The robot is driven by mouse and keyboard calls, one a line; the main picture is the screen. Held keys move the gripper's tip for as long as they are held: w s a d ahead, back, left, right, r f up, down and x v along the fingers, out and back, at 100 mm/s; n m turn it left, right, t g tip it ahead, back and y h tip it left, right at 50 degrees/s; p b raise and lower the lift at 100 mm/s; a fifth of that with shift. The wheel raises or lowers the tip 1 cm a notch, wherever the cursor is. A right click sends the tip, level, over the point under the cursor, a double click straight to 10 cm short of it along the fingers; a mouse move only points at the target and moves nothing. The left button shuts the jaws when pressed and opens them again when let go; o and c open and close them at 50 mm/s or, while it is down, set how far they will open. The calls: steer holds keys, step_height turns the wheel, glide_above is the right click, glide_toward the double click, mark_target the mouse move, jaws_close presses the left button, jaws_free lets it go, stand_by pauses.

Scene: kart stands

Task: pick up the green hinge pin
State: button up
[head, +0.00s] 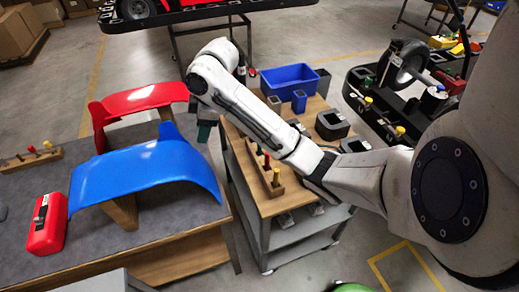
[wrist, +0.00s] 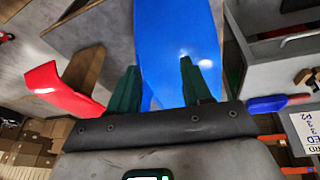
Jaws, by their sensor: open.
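I cannot make out a green hinge pin for certain in either view. In the head view, a wooden rack (head: 272,184) on the cart's near left edge holds upright pins, with a red top (head: 267,160) and a yellow top (head: 276,176) showing. Another rack (head: 30,161) with small pins lies on the left table. My gripper (head: 204,132) hangs between the blue panel and the cart, partly hidden, apart from both racks. In the wrist view, the dark green fingers of my gripper (wrist: 157,70) stand apart with nothing held, and the blue panel shows beyond them.
A blue curved panel (head: 150,172), a red curved panel (head: 135,101) and a red box (head: 47,224) occupy the left table. The cart (head: 300,207) also carries a blue bin (head: 290,78) and dark blocks (head: 332,124). A kart frame stands at right.

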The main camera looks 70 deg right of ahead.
steer(key=s+d+f+g+h, duration=0.1)
steer(key=s+d+g, duration=0.3)
steer(key=s+d, duration=0.8)
glide_above(260, 150)
steer(key=shift+d+f, duration=0.15)
steer(key=shift+f, duration=2.8)
steer(key=shift+w+d+f+b, duration=0.1)
steer(key=shift+f+b, duration=0.7)
steer(key=shift+f, duration=0.5)
steer(key=shift+w+d+f+b, duration=0.1)
steer(key=shift+f+b, duration=0.65)
steer(key=shift+f, duration=0.5)
jaws_close()
